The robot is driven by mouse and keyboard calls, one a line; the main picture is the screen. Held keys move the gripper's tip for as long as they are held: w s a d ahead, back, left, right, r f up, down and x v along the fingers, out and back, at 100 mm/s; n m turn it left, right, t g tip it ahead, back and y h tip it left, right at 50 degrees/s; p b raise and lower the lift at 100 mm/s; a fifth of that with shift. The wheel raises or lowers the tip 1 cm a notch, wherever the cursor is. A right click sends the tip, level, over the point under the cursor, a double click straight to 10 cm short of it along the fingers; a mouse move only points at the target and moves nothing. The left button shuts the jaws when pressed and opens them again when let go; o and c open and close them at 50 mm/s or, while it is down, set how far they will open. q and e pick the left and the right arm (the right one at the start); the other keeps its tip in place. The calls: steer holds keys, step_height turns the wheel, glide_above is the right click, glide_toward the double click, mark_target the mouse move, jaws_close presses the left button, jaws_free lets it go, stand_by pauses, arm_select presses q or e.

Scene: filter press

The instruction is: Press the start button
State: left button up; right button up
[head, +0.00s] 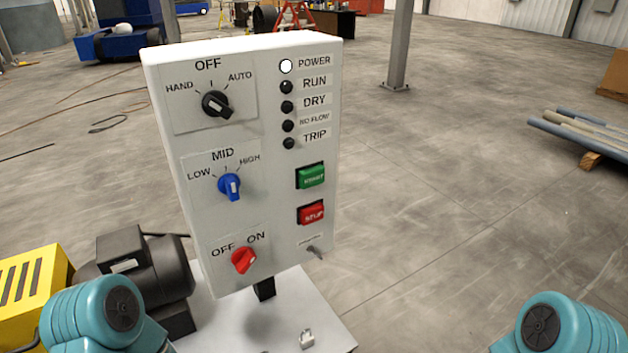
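The green start button (311,177) is on the right side of a white control panel (262,130) in the head view. A red stop button (311,214) sits just below it. Above are several round lamps; the POWER lamp (286,66) is white and bright, and the RUN, DRY, NO FLOW and TRIP lamps look dark. Teal parts of my arms show at the bottom left and bottom right corners. Neither gripper is in view, and nothing is touching the start button.
The panel also holds a black selector (216,104), a blue selector (230,186) and a red OFF/ON switch (243,260). A dark motor (150,270) and yellow guard (28,290) stand at lower left. Pipes (580,130) lie at right.

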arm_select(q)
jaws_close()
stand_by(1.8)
